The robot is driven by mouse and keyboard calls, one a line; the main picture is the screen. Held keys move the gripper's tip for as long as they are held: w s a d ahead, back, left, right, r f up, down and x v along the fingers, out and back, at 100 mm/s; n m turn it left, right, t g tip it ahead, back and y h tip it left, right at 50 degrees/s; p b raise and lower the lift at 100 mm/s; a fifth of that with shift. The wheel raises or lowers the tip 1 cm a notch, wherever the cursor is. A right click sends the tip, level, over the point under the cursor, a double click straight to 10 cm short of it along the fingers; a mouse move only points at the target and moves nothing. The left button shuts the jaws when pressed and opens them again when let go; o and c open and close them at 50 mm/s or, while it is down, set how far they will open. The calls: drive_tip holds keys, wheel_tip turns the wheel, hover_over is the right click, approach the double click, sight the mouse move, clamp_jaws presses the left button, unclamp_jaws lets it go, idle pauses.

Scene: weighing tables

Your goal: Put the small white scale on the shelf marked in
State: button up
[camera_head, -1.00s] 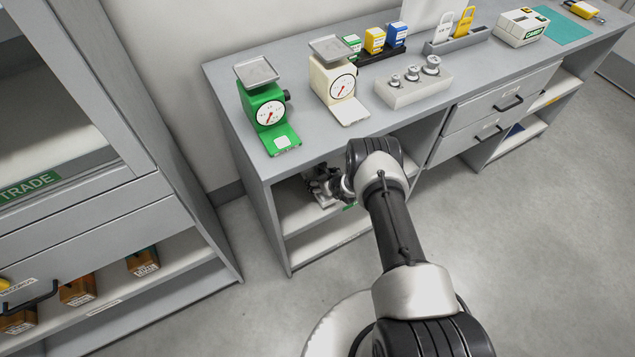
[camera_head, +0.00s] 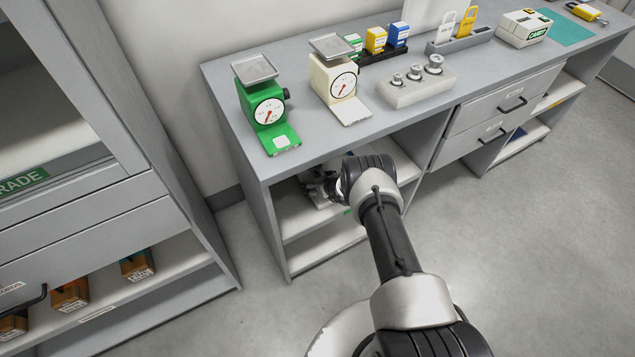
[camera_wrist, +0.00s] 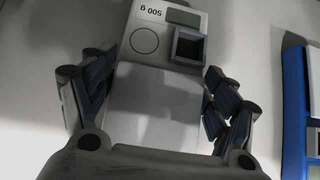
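A small white scale (camera_wrist: 145,105) with a pale square pan, a grey-green display and an upside-down "500 g" label fills the middle of the wrist view. My gripper (camera_wrist: 160,80) has one blue-padded finger on each side of it. The fingers lie very close to the scale's sides; I cannot tell whether they press on it. In the head view my gripper (camera_head: 322,188) reaches into the open upper compartment under the left end of the table, and my arm hides much of it. A green label on the shelf's front edge (camera_head: 348,211) is mostly covered and unreadable.
A blue-edged object (camera_wrist: 295,100) lies right of the scale in the wrist view. A green scale (camera_head: 265,110) and a cream scale (camera_head: 335,85) stand on the tabletop above. A grey cabinet (camera_head: 110,215) with boxes on its lower shelf stands left.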

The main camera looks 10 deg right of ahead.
drive_tip(key=o, duration=0.4)
drive_tip(key=shift+r, duration=0.15)
drive_tip(key=shift+s+r+p, duration=0.15)
drive_tip(key=shift+r+p, duration=0.15)
drive_tip(key=shift+r, duration=0.05)
drive_tip(key=p+v, duration=0.5)
drive_tip(key=v, duration=0.5)
drive_tip(key=shift+s+d+r+p, duration=0.15)
drive_tip(key=shift+s+r+p, duration=0.1)
drive_tip(key=shift+p, duration=0.1)
drive_tip(key=shift+s+d+r, duration=0.1)
drive_tip(key=shift+s+r, duration=0.1)
drive_tip(key=shift+s, duration=0.05)
drive_tip(key=shift+s, duration=0.1)
